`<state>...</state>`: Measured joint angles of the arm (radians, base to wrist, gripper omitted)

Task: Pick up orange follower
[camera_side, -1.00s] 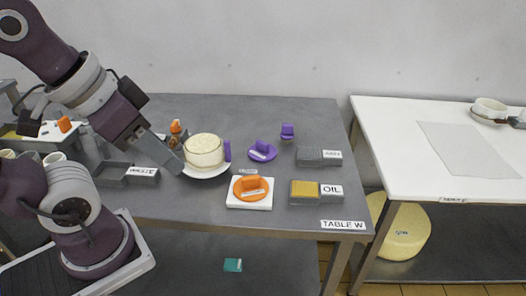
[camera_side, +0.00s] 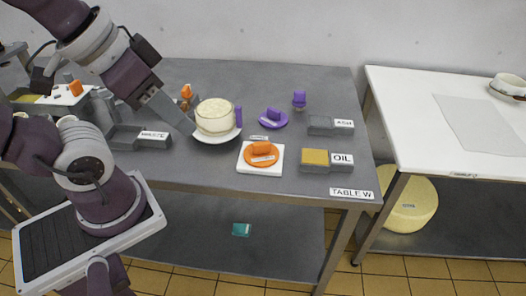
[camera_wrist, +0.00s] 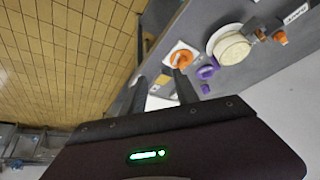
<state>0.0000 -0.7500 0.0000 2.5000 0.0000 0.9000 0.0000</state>
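The orange follower (camera_side: 263,148) is a flat orange disc with a raised orange handle and a pale label. It lies on a white square board (camera_side: 245,167) near the front of the grey table, and also shows in the wrist view (camera_wrist: 181,60). My gripper (camera_side: 190,128) reaches down from the left and ends left of the cream cheese round, apart from the follower. In the wrist view its two fingers (camera_wrist: 161,88) stand apart with nothing between them, and the follower lies beyond the right finger.
The cheese round (camera_side: 215,116) on a white plate stands between my gripper and the follower. A purple follower (camera_side: 273,116), an oil tray (camera_side: 315,158) and an ash tray (camera_side: 320,123) lie around it. A waste tray (camera_side: 125,138) is at left. A white table (camera_side: 420,110) stands right.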

